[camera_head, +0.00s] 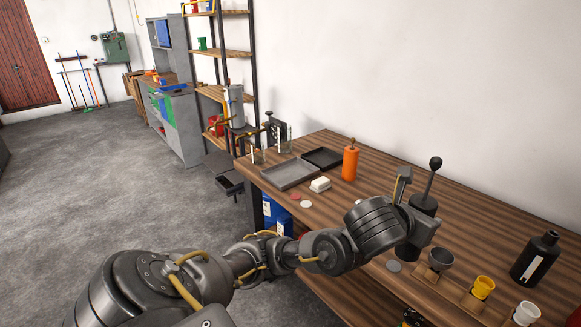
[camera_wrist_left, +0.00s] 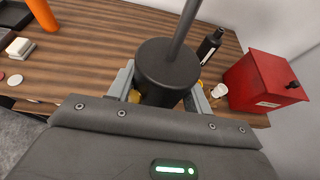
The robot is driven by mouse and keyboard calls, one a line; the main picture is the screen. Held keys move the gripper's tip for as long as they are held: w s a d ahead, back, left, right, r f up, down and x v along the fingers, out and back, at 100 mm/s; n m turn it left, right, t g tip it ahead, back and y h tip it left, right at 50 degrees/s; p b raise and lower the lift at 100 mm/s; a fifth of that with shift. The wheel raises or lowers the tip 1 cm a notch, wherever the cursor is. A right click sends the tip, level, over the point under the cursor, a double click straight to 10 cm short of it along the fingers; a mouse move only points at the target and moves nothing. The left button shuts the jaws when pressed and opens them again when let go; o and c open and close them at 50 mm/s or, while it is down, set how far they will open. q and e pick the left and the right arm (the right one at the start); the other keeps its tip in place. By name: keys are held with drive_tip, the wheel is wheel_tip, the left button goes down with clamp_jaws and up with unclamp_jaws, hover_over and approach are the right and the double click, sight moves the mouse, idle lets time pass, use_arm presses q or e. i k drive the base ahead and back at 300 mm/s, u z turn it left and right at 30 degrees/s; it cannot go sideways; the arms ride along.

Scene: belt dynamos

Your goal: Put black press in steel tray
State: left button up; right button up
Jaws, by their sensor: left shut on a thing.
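The black press, a dark cylinder with an upright rod and ball knob (camera_head: 435,163), is at the right of the wooden table in the head view. My left gripper (camera_head: 416,204) is shut around its cylinder, which shows between the fingers in the left wrist view (camera_wrist_left: 168,73). The steel tray (camera_head: 290,174), grey, shallow and empty, lies further back to the left on the same table. My right gripper is not in view.
A black tray (camera_head: 323,158) lies beside the steel tray. An orange cylinder (camera_head: 350,160) and a white block (camera_head: 320,185) stand between press and trays. A wooden holder with cups (camera_head: 455,290) and a black bottle (camera_head: 535,257) are right. A red box (camera_wrist_left: 264,80) shows in the wrist view.

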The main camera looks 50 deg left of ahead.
sight(290, 173)
drive_tip(key=z, duration=0.05)
drive_tip(key=k, duration=0.35)
drive_tip(key=u, duration=0.8)
drive_tip(key=i, duration=0.65)
drive_tip(key=u, duration=0.6)
drive_tip(key=i, duration=0.75)
drive_tip(key=z, duration=0.15)
